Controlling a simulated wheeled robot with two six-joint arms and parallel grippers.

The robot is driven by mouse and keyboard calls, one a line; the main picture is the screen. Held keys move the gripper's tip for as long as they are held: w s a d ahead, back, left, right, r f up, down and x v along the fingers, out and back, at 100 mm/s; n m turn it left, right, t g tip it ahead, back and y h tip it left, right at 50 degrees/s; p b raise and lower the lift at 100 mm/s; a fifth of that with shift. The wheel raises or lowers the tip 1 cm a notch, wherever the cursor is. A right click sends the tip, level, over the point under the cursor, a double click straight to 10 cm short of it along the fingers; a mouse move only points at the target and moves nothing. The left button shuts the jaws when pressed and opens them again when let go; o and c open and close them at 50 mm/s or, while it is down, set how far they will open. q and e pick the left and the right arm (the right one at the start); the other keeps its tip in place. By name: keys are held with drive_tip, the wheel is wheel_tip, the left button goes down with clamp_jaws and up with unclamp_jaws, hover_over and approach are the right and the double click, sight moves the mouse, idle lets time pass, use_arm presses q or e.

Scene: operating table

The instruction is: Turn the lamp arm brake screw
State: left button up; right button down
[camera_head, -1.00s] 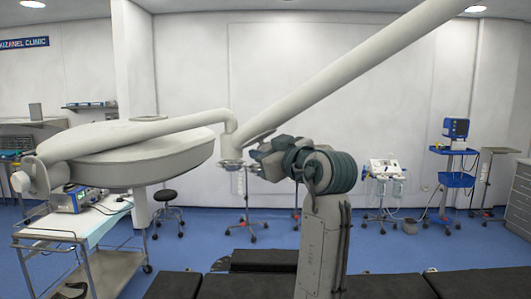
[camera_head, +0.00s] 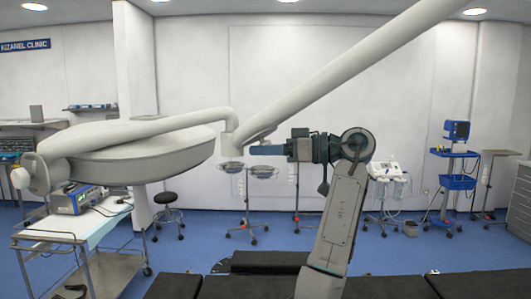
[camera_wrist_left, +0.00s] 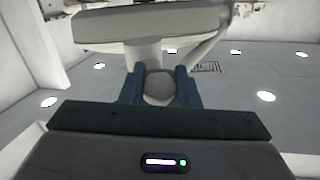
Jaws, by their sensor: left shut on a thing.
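The white surgical lamp hangs from a jointed arm (camera_head: 330,85). Its broad lamp head (camera_head: 150,157) is on the left, and the arm joint (camera_head: 229,143) is left of centre. My left gripper (camera_head: 256,150) comes to this joint from the right, with its blue fingers level and pointing left. In the left wrist view, the gripper (camera_wrist_left: 159,88) has a finger on each side of a round, pale grey knob, the brake screw (camera_wrist_left: 158,88), and is shut on it. In the head view I cannot make out the screw at the fingertips. My right gripper is not in view.
The dark operating table (camera_head: 250,287) lies along the bottom. A metal trolley (camera_head: 50,236) stands at the left. A blue equipment cart (camera_head: 455,181) is at the right.

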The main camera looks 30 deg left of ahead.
use_arm(q)
drive_tip(key=shift+n+g+h, duration=0.6)
drive_tip(key=shift+g, duration=1.3)
drive_tip(key=o, duration=1)
drive_tip(key=shift+d, duration=0.1)
